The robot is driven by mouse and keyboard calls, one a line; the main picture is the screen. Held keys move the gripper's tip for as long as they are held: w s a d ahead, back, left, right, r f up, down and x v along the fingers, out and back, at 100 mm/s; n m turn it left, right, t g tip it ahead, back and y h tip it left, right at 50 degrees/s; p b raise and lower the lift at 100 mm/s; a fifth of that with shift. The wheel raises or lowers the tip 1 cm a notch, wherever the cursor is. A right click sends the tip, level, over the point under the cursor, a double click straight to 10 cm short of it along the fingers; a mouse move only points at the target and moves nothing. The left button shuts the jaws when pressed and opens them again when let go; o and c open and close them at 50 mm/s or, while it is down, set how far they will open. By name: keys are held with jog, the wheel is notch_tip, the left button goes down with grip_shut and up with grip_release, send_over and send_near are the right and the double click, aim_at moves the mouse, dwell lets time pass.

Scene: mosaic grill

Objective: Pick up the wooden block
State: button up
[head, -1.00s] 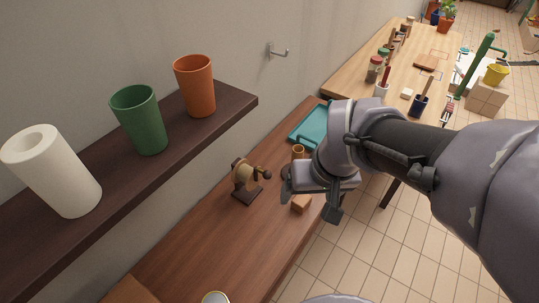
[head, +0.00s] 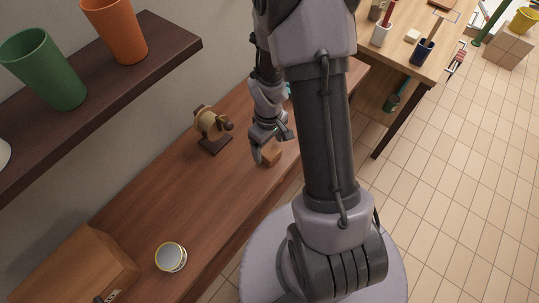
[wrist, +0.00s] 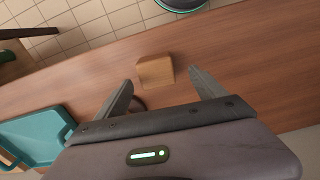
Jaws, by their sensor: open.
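The wooden block (head: 271,153) is a small light-brown piece on the reddish-brown wooden bench (head: 170,195), near its front edge. In the wrist view the block (wrist: 155,72) lies ahead of my gripper (wrist: 160,88), roughly between the lines of the two spread fingers. In the head view my gripper (head: 266,143) is pointed down right beside the block and partly overlaps it. The fingers are apart with nothing between them; I cannot tell exactly how high they are above the bench.
A dark-stand ornament (head: 212,128) is left of my gripper. A round tin (head: 171,257) and a wooden box (head: 80,265) are nearer. A teal tray (wrist: 35,135) lies on the bench in the wrist view. A shelf (head: 160,45) with cups overhangs the left.

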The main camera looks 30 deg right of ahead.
aim_at(270, 151)
jog(key=f, duration=0.1)
jog(key=f+b, duration=0.1)
jog(key=f, duration=0.1)
jog(key=f+b, duration=0.1)
jog(key=f, duration=0.1)
jog(key=shift+d+f, duration=0.15)
jog(key=shift+d, duration=0.2)
jog(key=shift+r, duration=0.2)
jog(key=shift+c, duration=0.7)
jog(key=c, duration=1.4)
jog(key=shift+o, duration=0.2)
jog(key=shift+r, duration=0.1)
